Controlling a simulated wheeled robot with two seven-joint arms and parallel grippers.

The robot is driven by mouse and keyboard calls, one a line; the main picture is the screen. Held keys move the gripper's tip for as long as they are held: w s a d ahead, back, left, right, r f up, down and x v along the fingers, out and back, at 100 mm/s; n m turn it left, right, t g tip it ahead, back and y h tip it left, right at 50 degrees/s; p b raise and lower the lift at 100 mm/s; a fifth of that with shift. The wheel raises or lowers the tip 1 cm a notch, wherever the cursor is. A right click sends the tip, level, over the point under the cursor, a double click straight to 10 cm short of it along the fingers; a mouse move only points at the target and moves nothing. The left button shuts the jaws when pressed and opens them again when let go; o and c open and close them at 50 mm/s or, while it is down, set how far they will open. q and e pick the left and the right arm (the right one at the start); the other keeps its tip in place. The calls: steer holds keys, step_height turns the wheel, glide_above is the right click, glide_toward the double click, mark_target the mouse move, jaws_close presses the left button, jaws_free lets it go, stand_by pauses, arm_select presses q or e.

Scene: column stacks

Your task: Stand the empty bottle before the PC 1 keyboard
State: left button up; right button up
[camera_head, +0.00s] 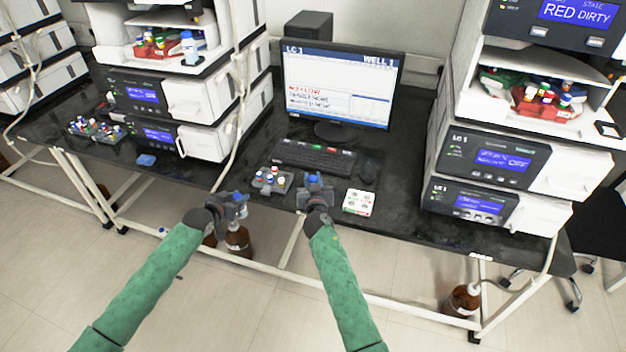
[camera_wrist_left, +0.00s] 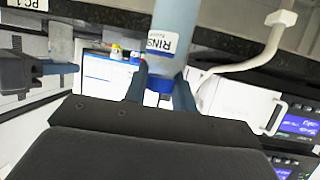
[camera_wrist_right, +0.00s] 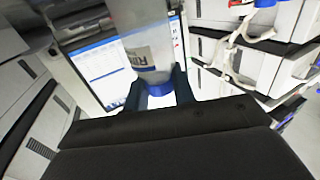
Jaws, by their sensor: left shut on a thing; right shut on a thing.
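The keyboard (camera_head: 315,158) lies in front of the monitor on the dark bench. My left gripper (camera_head: 238,202) is at the bench's front edge, left of the keyboard. It is shut on a bottle (camera_wrist_left: 176,38) with a blue cap and a label that begins "RINS". My right gripper (camera_head: 316,196) is in front of the keyboard, near the front edge. It is shut on a second blue-capped bottle (camera_wrist_right: 148,55), whose label I cannot read for sure. Whether either bottle is empty, I cannot tell. A "PC 1" label (camera_wrist_left: 18,4) shows in the left wrist view.
A grey rack of capped vials (camera_head: 270,181) stands between the grippers. A white block (camera_head: 358,202) lies right of my right gripper, and a mouse (camera_head: 368,168) beside the keyboard. The monitor (camera_head: 340,88) stands behind. Instrument stacks (camera_head: 500,165) flank both sides.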

arm_select(q)
steer(key=shift+f, duration=0.2)
arm_select(e)
steer(key=shift+f, duration=0.15)
steer(key=o, duration=0.8)
arm_select(q)
steer(key=shift+r, duration=0.2)
arm_select(e)
steer(key=shift+r, duration=0.2)
